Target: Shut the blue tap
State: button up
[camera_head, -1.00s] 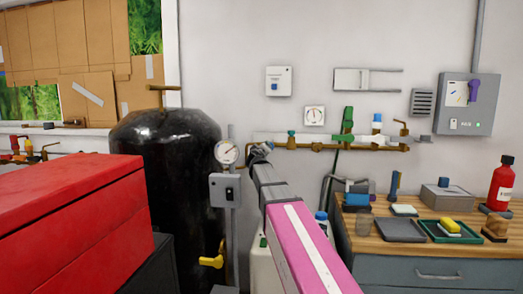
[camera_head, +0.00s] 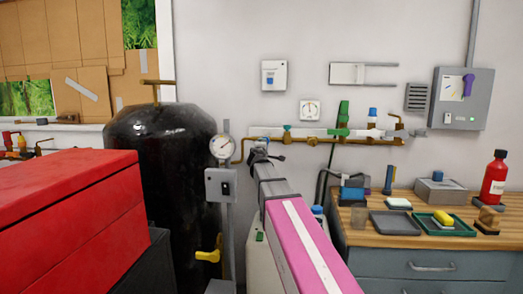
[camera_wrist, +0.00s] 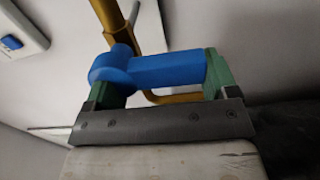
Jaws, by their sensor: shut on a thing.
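The blue tap's handle (camera_wrist: 165,72) lies between the two green-padded fingers of my gripper (camera_wrist: 162,76) in the wrist view. My gripper is shut on it, with one finger by its rounded end and one at the other end. A brass pipe (camera_wrist: 112,18) runs up behind the handle. In the head view, my gripper (camera_head: 262,152) is at the left part of the brass pipe on the wall. My own arm and gripper hide the held handle there.
A pressure gauge (camera_head: 222,147) and a black tank (camera_head: 160,190) stand close to the left of my gripper. A green lever (camera_head: 343,112) stands on the pipe to the right. The wooden bench (camera_head: 350,236) carries several small objects. A red box (camera_head: 70,210) is at the near left.

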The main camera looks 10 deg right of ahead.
jog(key=shift+f, duration=0.1)
dwell(0.5)
jog(key=o, duration=1.2)
jog(key=v, duration=1.1)
